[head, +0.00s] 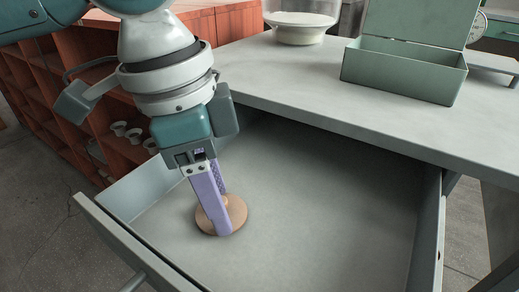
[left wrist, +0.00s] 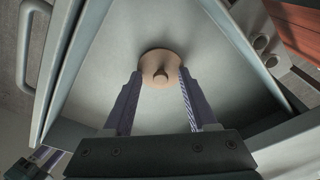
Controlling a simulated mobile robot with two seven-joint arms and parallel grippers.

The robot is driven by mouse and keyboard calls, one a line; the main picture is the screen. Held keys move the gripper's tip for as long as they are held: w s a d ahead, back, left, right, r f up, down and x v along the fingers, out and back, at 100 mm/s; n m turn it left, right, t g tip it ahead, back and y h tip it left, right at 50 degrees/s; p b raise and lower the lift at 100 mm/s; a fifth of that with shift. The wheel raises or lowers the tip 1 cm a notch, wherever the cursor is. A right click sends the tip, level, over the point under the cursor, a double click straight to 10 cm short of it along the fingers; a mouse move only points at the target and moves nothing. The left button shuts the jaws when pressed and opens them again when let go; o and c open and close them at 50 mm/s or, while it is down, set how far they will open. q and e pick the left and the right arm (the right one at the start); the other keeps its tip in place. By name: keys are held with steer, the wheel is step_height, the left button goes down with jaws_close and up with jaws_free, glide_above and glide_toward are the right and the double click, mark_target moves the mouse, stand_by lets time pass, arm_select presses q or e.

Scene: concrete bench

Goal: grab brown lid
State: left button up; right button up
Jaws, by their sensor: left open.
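The brown lid (head: 238,210) is a flat round disc lying inside the open grey drawer (head: 325,190). In the left wrist view the lid (left wrist: 160,62) shows a small round knob at its middle. My left gripper (head: 222,222) reaches down into the drawer with its purple fingers over the lid, hiding part of it in the head view. In the left wrist view my left gripper (left wrist: 159,75) is open, its fingertips on either side of the knob. I cannot tell whether the fingers touch the lid.
The drawer's front wall (head: 135,245) and side walls surround the lid; the rest of the drawer floor is bare. The grey bench top (head: 290,75) overhangs behind, bearing an open green box (head: 405,75) and a white round dish (head: 299,27). A reddish wooden shelf (head: 50,95) stands left.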

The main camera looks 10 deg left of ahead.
arm_select(q)
jaws_close()
stand_by(0.4)
